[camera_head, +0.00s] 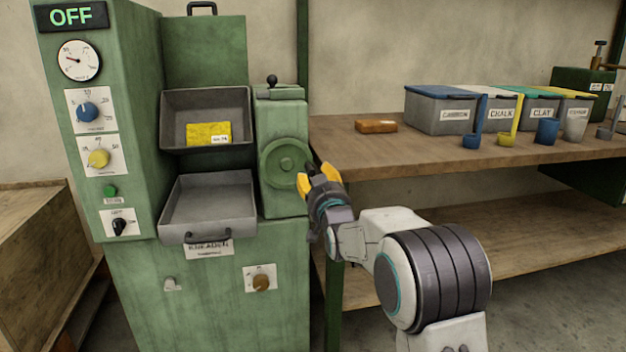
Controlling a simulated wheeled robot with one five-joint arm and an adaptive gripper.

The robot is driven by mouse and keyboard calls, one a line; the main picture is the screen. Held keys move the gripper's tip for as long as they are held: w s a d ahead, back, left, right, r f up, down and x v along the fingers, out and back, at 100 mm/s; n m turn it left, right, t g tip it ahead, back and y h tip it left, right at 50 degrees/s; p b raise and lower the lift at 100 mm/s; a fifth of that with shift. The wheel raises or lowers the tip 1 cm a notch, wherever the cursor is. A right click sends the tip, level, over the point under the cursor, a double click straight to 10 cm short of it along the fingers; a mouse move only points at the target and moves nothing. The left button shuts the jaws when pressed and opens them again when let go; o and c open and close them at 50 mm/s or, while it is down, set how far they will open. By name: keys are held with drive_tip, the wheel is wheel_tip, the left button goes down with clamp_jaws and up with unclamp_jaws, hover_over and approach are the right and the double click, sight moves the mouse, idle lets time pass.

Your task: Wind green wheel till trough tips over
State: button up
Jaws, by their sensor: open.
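The green wheel (284,160) is a round handwheel on the front of the green machine's right-hand housing. The grey trough (210,205) sits left of it at the machine's front, with a handle on its front edge; its open inside faces up and looks empty. My gripper (318,178) has yellow fingertips and is at the wheel's right side. Its jaws are open. A dark piece, perhaps the wheel's handle, shows by the fingertips; I cannot tell whether they touch it.
Above the trough is a grey bin (206,105) with a yellow block (208,134). The machine's panel (85,120) has knobs and an OFF display (71,16). On the right, a wooden bench (470,155) holds labelled boxes, cups and a brown block (376,126). A wooden crate (45,260) stands left.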

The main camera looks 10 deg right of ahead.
sight(310, 167)
drive_tip(key=shift+f+n+g, duration=0.1)
drive_tip(key=shift+n+g, duration=0.2)
drive_tip(key=shift+n, duration=0.6)
drive_tip(key=shift+w+f+n, duration=0.2)
drive_tip(key=shift+f+n, duration=0.05)
drive_tip(key=shift+n, duration=0.15)
drive_tip(key=shift+w+b, duration=0.55)
drive_tip(key=shift+w, duration=2.95)
drive_tip(key=shift+c, duration=0.4)
clamp_jaws()
